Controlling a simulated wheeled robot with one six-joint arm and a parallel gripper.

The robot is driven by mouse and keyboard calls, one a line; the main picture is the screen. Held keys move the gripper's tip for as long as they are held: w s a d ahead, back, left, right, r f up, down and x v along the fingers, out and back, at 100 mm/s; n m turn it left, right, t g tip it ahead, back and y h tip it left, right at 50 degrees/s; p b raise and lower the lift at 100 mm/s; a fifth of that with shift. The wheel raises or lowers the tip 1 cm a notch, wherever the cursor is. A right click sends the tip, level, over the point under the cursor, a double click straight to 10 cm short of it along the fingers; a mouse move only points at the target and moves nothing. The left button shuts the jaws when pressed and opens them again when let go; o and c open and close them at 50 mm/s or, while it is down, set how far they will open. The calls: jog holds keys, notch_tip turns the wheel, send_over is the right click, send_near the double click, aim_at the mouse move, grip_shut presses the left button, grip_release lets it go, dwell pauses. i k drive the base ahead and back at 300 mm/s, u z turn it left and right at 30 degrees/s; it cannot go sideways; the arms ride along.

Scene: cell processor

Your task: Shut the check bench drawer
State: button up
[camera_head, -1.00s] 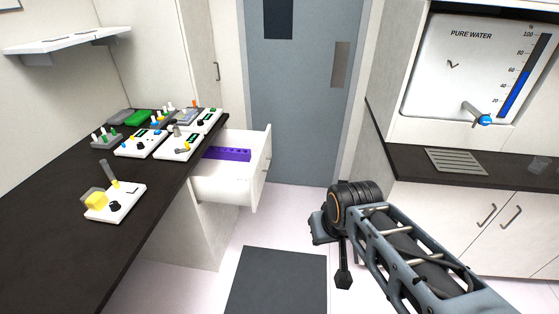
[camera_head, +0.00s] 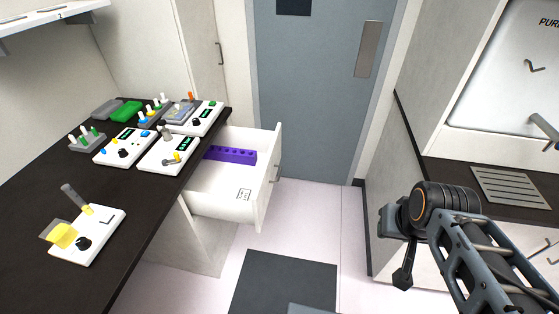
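The check bench drawer (camera_head: 226,209) is pulled out from under the left bench's dark worktop (camera_head: 104,241). It is white, with a handle on its right-hand front panel (camera_head: 269,175). A purple rack (camera_head: 231,154) with several holes lies inside it at the back. My gripper (camera_head: 402,267) is at the right, over the floor, well apart from the drawer. It points downward and is seen side-on, so its fingers overlap and their opening cannot be judged.
Several small devices stand on the bench, such as the one with a yellow part (camera_head: 87,235). A grey door (camera_head: 313,95) is behind. A dark mat (camera_head: 284,284) lies on the floor. The right counter (camera_head: 478,182) stands near my arm. Floor between drawer and gripper is clear.

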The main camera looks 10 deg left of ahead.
aim_at(211, 191)
jog(key=u, duration=0.45)
jog(key=i, duration=0.6)
jog(key=u, duration=0.75)
jog(key=i, duration=0.55)
jog(key=u, duration=0.05)
